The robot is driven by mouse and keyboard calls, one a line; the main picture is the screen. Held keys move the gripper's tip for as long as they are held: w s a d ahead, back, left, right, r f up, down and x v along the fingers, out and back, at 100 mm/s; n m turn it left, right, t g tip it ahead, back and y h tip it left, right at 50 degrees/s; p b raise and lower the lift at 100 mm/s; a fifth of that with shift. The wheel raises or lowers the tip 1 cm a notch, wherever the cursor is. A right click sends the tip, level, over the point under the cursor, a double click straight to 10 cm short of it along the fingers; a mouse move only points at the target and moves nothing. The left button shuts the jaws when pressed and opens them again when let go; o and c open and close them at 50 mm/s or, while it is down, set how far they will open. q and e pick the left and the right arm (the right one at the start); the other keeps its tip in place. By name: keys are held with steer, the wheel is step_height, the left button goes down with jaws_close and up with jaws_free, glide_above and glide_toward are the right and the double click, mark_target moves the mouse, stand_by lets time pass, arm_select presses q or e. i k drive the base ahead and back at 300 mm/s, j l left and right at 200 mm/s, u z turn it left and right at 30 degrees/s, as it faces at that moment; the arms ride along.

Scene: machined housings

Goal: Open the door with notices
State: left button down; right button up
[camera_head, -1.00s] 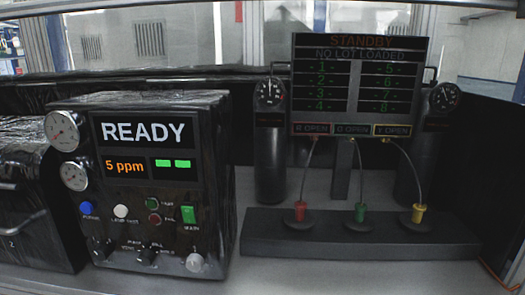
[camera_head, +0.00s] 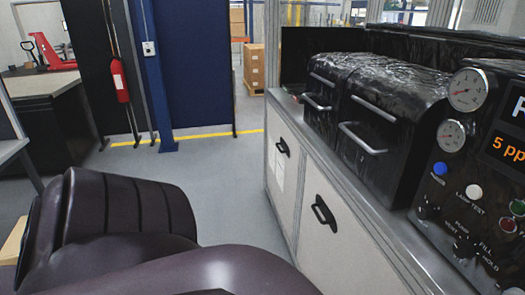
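The door with notices (camera_head: 291,195) is the farther white cabinet door under the bench, right of the picture's middle. It looks shut and is seen at a steep angle. Pale sheets (camera_head: 277,170) are on it, with print too small to read. Its black handle (camera_head: 282,147) is near the top. A nearer white door (camera_head: 345,250) with a black handle (camera_head: 324,212) and no visible sheets is beside it. Neither gripper is in view. My own dark arm fills the lower left.
Two black drawer units (camera_head: 385,110) with metal handles and a gauge panel (camera_head: 460,190) stand on the bench. Grey floor (camera_head: 215,190) is free left of the cabinet. A fire extinguisher (camera_head: 119,80) hangs by a blue post. Cardboard boxes (camera_head: 254,68) stand beyond.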

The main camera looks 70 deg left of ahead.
mark_target(283, 149)
steer(key=u, duration=2)
steer(key=i+j+z, duration=0.35)
steer(key=i+j, duration=0.25)
steer(key=i+j+z, duration=0.2)
steer(key=i+j, duration=0.15)
steer(key=i+j+z, duration=0.2)
steer(key=i+j, duration=0.2)
steer(key=i+j+z, duration=0.15)
steer(key=i+j, duration=0.15)
steer(key=j, duration=0.2)
steer(key=i+j+z, duration=0.2)
steer(key=j, duration=0.25)
